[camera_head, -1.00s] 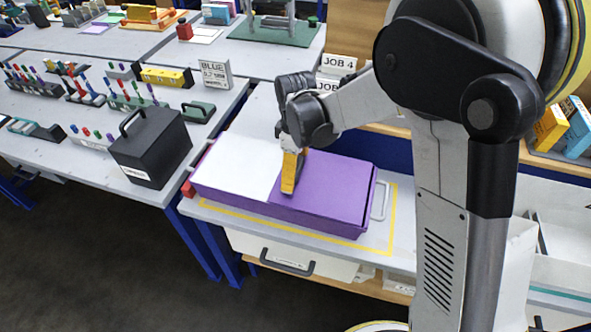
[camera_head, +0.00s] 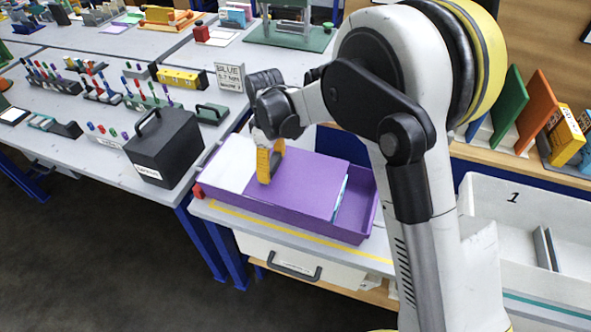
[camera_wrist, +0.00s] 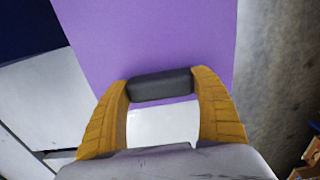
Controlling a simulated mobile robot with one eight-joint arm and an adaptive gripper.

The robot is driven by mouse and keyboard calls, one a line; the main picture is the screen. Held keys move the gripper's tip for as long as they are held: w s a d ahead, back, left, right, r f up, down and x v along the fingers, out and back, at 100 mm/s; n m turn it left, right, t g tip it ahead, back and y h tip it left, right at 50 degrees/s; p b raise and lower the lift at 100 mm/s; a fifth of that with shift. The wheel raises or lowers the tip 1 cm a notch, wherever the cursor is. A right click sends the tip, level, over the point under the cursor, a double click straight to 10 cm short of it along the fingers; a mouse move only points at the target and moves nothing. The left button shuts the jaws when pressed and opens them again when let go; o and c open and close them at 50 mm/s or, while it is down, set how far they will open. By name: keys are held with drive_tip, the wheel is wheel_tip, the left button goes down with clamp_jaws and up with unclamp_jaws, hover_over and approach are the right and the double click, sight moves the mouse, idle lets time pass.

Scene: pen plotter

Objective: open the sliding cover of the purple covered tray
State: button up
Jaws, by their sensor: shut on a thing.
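The purple covered tray (camera_head: 355,215) stands on a light bench, its right end uncovered. Its flat purple cover (camera_head: 312,178) lies over the middle and partly over a white panel (camera_head: 228,163) at the left end. Through the gap at the right I see the purple inside and a thin pale-blue and white edge of something. My gripper (camera_head: 266,177) reaches down onto the cover's left part. In the wrist view its yellow fingers are shut on the dark handle (camera_wrist: 160,85) of the purple cover (camera_wrist: 150,40).
A black box with a handle (camera_head: 165,150) stands just left of the tray. A yellow line (camera_head: 300,236) runs along the bench in front. A white bin marked 1 (camera_head: 515,240) is at right. My arm hides the area right of the tray.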

sight(236, 161)
drive_tip(key=w+a, duration=0.1)
drive_tip(key=a, duration=0.2)
drive_tip(key=w+a, duration=0.1)
drive_tip(key=a, duration=0.3)
drive_tip(key=w+a+p, duration=0.1)
drive_tip(key=w+a, duration=0.1)
drive_tip(key=a, duration=0.2)
drive_tip(key=o, duration=1.4)
drive_tip(key=shift+o, duration=0.2)
drive_tip(key=shift+r, duration=0.1)
wheel_tip(236, 161, up, 12)
